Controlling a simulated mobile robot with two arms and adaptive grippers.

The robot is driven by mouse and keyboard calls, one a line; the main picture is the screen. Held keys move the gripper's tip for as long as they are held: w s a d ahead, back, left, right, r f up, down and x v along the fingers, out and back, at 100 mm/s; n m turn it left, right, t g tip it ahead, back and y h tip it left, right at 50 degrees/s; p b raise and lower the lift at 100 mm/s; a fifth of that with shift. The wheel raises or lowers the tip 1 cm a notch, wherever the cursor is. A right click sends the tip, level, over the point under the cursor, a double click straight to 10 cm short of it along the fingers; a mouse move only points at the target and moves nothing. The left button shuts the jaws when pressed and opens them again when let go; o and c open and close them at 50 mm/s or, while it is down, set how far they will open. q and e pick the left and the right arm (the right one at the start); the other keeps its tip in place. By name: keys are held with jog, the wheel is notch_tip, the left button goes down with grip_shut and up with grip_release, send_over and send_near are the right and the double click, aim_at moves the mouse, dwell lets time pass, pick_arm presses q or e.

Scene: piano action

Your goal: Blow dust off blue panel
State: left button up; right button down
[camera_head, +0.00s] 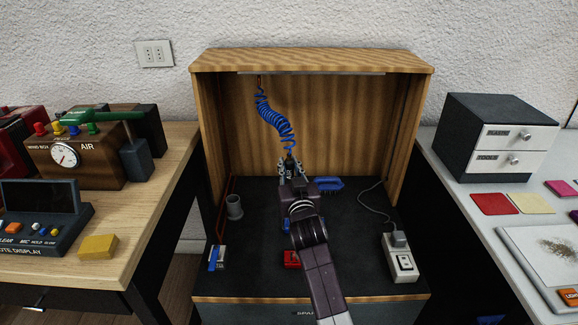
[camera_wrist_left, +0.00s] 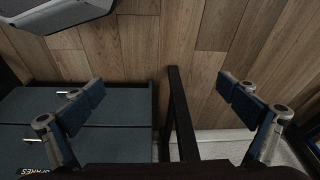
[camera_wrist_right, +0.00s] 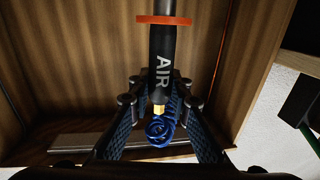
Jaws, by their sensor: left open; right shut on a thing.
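A black air tool (camera_wrist_right: 162,65) marked AIR, with an orange ring and a brass fitting, is between the fingers of my right gripper (camera_head: 291,172), which is shut on it. A blue coiled hose (camera_head: 274,118) runs from the tool up to the top of the wooden booth. My left gripper (camera_wrist_left: 161,88) is open and empty over the floor and shows only in the left wrist view. I cannot make out a clear blue panel. A white tray (camera_head: 516,249) at the right holds a patch of brown dust (camera_head: 558,247).
The wooden booth (camera_head: 212,120) has side walls around its dark worktop (camera_head: 262,262). On it are a blue brush (camera_head: 328,184), a grey cup (camera_head: 234,207) and a white switch box (camera_head: 401,262).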

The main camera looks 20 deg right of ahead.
jog(key=shift+r+p, duration=0.6)
jog(key=shift+r, duration=0.25)
jog(key=shift+a+r+p, duration=0.1)
jog(key=shift+r+p, duration=0.4)
jog(key=shift+r, duration=0.05)
pick_arm(q)
jog(key=s+f+p, duration=0.1)
jog(key=s+f, duration=0.2)
jog(key=f, duration=0.8)
jog(key=shift+s+a+f+g, duration=0.15)
jog(key=shift+s+f+g, duration=0.05)
jog(key=shift+f+g, duration=0.1)
pick_arm(e)
jog(key=shift+r, duration=0.65)
pick_arm(q)
jog(key=shift+r, duration=0.1)
